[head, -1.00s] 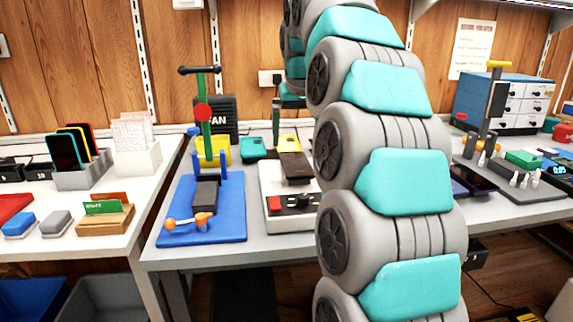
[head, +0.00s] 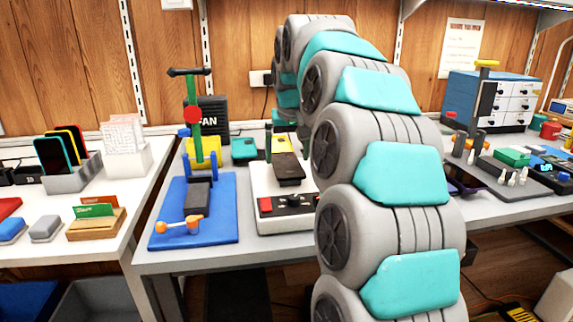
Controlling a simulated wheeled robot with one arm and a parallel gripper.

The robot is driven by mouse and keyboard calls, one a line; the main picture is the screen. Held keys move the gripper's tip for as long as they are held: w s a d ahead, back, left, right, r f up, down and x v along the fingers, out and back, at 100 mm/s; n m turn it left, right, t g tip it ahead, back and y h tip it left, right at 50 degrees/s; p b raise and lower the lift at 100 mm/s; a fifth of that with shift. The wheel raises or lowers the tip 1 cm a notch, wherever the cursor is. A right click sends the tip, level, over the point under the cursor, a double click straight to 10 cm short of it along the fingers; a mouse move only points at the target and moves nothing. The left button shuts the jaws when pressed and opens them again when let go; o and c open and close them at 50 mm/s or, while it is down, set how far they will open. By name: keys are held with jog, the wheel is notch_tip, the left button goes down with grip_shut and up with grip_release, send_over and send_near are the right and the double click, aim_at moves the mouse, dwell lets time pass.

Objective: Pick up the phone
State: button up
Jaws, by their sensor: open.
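A dark brown phone (head: 288,169) lies on a raised rest on a white device (head: 257,182) with a red button. My gripper (head: 286,143) is at the far end of my curved arm, partly hidden behind its links. Its fingers look apart, above and around the far end of the dark phone, with nothing seen held between them. Whether they touch the phone cannot be told. A yellow phone-like slab (head: 285,143) shows behind it, and a teal one (head: 244,149) lies to the left.
A blue stand (head: 222,222) with a green post and dark block is left of the white device. A phone rack (head: 72,182) and card holder (head: 97,223) are on the left table. My arm covers the centre right. A drawer cabinet (head: 515,103) stands at the back right.

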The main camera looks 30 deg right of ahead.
jog(key=shift+w+f, duration=0.3)
jog(key=shift+f, duration=0.35)
jog(key=c, duration=1.2)
